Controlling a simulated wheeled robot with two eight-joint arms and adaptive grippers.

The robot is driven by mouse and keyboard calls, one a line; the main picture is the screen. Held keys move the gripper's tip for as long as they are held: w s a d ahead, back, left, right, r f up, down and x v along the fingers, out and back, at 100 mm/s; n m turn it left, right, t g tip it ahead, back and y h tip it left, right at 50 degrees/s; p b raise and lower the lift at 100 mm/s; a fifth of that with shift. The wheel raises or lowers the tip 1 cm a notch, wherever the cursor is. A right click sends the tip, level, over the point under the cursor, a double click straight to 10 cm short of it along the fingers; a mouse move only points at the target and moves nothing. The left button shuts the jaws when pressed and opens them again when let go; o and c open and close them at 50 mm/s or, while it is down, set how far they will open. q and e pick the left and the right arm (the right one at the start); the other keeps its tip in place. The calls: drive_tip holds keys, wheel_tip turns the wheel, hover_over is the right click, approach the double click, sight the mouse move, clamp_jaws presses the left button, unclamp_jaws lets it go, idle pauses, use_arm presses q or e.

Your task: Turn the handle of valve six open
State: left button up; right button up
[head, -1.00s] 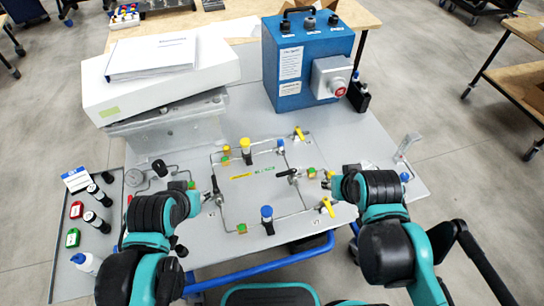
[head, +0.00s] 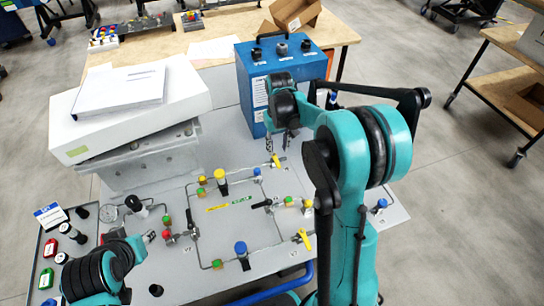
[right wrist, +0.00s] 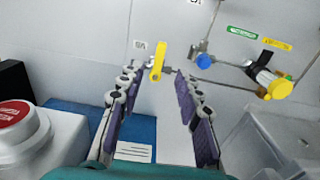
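A yellow valve handle (head: 276,160) sits on the pipe run at the back right of the grey panel, just in front of my right gripper (head: 278,146). In the right wrist view the yellow handle (right wrist: 158,62) stands across its thin pipe. A small upside-down label (right wrist: 139,45) beside it seems to read V6. My right gripper (right wrist: 157,74) is open, its purple-padded fingers spread either side of the handle's line. I cannot tell whether the handle is between the fingertips or beyond them. My left gripper (head: 150,237) is low at the left; its fingers are too small to read.
A yellow-capped valve (head: 220,182), a blue-capped valve (head: 241,250) and another yellow handle (head: 302,237) stand on the panel. A white box (head: 130,115) fills the back left.

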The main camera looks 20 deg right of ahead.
sight(278, 163)
wheel_tip(278, 163, down, 7)
drive_tip(key=shift+f+b, duration=0.15)
drive_tip(key=shift+b, duration=1)
clamp_jaws()
